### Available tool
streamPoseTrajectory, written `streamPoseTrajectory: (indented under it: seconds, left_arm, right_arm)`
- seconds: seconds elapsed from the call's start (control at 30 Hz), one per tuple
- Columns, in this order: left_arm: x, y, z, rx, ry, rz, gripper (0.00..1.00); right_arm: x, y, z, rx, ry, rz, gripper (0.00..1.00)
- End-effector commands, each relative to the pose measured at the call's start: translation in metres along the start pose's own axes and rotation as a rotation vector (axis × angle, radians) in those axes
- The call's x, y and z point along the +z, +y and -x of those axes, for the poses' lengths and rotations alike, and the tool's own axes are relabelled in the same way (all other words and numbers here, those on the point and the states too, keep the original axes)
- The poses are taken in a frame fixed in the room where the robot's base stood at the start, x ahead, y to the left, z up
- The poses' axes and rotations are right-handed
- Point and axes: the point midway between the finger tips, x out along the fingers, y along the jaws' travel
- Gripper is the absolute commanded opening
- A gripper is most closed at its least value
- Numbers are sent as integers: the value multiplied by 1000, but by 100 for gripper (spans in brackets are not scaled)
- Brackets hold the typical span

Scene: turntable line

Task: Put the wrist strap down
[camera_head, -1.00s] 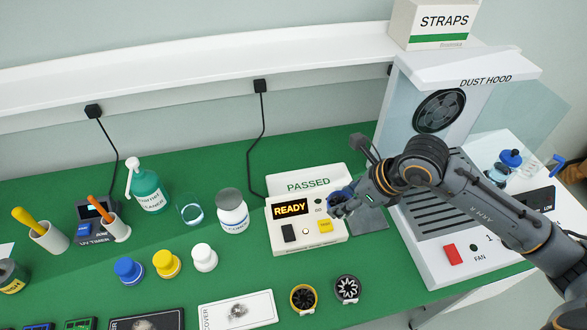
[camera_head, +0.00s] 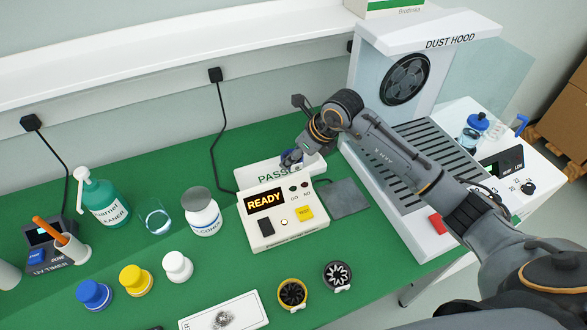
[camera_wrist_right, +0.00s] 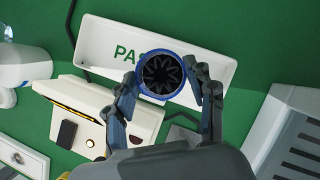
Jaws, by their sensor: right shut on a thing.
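My right gripper (camera_head: 292,158) is over the white tray marked PASSED (camera_head: 247,178), behind the tester box. In the wrist view its two fingers (camera_wrist_right: 164,78) are shut on a round blue-rimmed part (camera_wrist_right: 143,92) with a dark, spoked middle. The part appears above the tray and hides some of its lettering; I cannot tell whether it touches the tray. In the head view the part is mostly hidden by the fingers. I do not make out a wrist strap. My left gripper is not in view.
The tester box (camera_head: 280,226) reads READY. A grey mat (camera_head: 346,199) lies right of it, then the dust hood (camera_head: 421,40). Yellow-rimmed (camera_head: 292,292) and black (camera_head: 337,275) spoked parts lie in front. A white bottle (camera_head: 202,215) and several capped pots stand left.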

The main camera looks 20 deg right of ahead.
Motion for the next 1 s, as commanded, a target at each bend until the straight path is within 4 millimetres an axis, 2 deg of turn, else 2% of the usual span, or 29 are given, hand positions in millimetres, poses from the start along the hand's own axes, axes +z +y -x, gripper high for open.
streamPoseTrajectory:
  seconds: [0.2,0.33,0.73,0.77,0.8,1.0]
  left_arm:
    - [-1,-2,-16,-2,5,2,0]
    - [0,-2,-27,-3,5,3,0]
    - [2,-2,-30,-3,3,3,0]
    - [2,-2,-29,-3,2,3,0]
    - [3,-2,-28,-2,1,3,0]
    - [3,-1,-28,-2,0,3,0]
  right_arm:
    - [0,-6,-20,1,-2,0,21]
    - [-12,-5,-38,2,0,-1,21]
    - [-15,-6,-42,0,-1,1,21]
    - [-15,-6,-41,0,-1,1,59]
    - [-14,-6,-41,0,-1,1,64]
    - [-14,-6,-41,0,-1,1,64]
